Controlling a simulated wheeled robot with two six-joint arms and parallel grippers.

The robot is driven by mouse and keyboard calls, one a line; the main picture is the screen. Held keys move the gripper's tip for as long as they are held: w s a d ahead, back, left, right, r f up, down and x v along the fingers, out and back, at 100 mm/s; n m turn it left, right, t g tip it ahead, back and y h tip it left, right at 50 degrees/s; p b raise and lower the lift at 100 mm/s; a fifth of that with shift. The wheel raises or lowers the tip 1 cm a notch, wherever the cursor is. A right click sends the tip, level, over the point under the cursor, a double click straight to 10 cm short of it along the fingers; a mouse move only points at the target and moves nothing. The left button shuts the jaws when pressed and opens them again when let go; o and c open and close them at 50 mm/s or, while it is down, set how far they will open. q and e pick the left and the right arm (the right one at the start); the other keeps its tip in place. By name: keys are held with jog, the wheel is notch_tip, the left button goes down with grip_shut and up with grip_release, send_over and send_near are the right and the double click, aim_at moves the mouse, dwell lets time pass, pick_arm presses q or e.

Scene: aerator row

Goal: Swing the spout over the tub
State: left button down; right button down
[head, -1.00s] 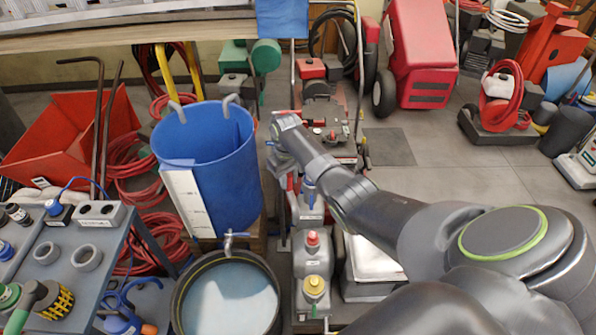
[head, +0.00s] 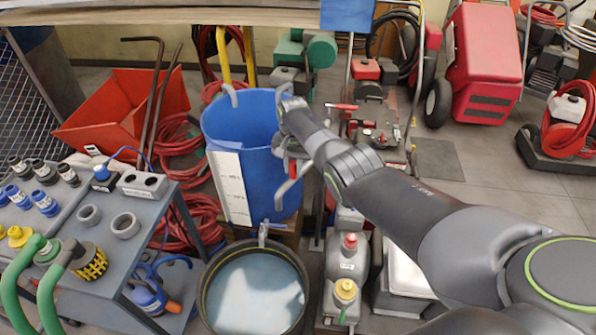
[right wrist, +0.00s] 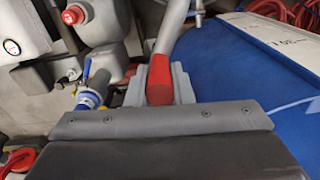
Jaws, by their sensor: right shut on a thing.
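My right gripper (head: 290,158) is shut on the red sleeve of a grey bent pipe, the spout (head: 288,186), at the right side of the blue container. In the right wrist view, the jaws (right wrist: 159,85) close around the red sleeve, and the grey spout (right wrist: 175,35) runs on from it toward the top. A round dark-rimmed tub (head: 207,300) with pale liquid stands on the floor, below and in front of the blue container. The spout's lower end shows above and behind the tub, close to the container wall. My left gripper is not in view.
The blue container (head: 262,165) with a white scale strip stands just left of my gripper, a small tap (head: 262,232) below it. Grey canisters (head: 347,262) stand right of the tub. A grey cart (head: 110,245) with fittings stands at the left.

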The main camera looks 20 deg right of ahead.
jog(key=shift+w+a+r, duration=0.1)
jog(key=shift+w+a, duration=0.05)
jog(key=shift+w, duration=0.2)
jog(key=c, duration=1.3)
grip_release()
jog(key=shift+a, duration=0.1)
jog(key=shift+o, duration=0.2)
jog(key=shift+r, duration=0.25)
notch_tip(320, 180, up, 5)
jog(key=shift+r+p, duration=0.15)
jog(key=shift+p, duration=0.65)
notch_tip(320, 180, up, 12)
jog(key=shift+f+b, duration=0.2)
jog(key=shift+b, duration=0.2)
